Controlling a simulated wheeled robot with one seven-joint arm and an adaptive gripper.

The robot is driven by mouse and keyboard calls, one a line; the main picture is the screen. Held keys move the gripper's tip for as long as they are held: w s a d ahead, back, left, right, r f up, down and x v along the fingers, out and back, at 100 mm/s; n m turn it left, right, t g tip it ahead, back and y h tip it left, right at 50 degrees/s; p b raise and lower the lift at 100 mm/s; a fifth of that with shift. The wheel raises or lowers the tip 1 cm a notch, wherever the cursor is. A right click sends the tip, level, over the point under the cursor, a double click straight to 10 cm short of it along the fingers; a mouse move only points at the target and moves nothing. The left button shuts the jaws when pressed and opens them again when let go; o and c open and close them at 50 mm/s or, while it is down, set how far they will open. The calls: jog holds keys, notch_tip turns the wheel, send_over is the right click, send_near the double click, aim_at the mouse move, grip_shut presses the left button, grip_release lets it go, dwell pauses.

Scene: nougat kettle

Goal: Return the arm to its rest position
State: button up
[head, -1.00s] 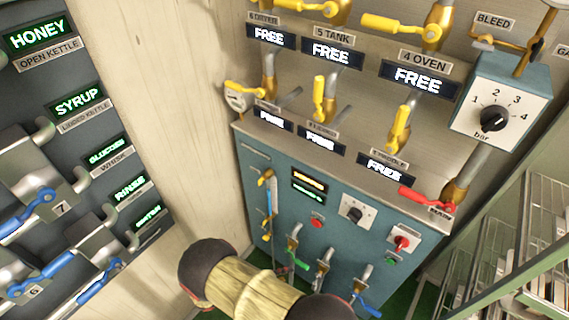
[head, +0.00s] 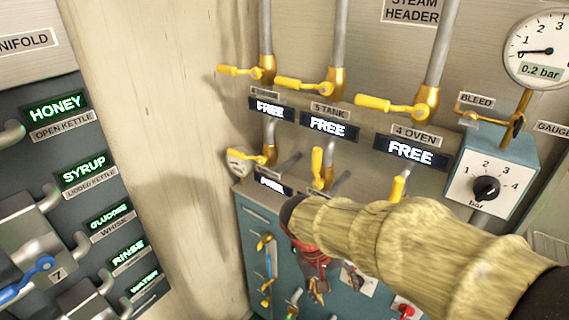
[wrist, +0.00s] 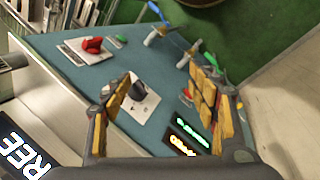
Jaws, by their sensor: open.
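My gripper (wrist: 165,102) is open and empty in the wrist view, its two yellow-padded fingers spread apart in front of the blue cabinet face. Between and beyond the fingers is a black knob (wrist: 137,90) on a white plate; I cannot tell the distance to it. In the head view my tan-sleeved arm reaches in from the lower right, with the gripper (head: 318,285) hanging below its end in front of the blue cabinet (head: 252,222). The arm hides much of the cabinet's front and some of the lower labels.
Yellow valve levers (head: 385,106) stick out from the steel panel above. A pressure gauge (head: 548,50) reads 0.2 bar. A dial box (head: 490,180) stands at right. The kettle manifold panel (head: 60,160) is at left, with a bare pale wall (head: 150,130) between.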

jog(key=s+d+r+t+y+p, duration=0.1)
jog(key=s+d+r+t+y, duration=0.3)
jog(key=s+r, duration=0.8)
jog(key=shift+d+r+m+t, duration=0.4)
jog(key=shift+d+r+t, duration=0.35)
jog(key=shift+d, duration=0.6)
jog(key=shift+f, duration=0.1)
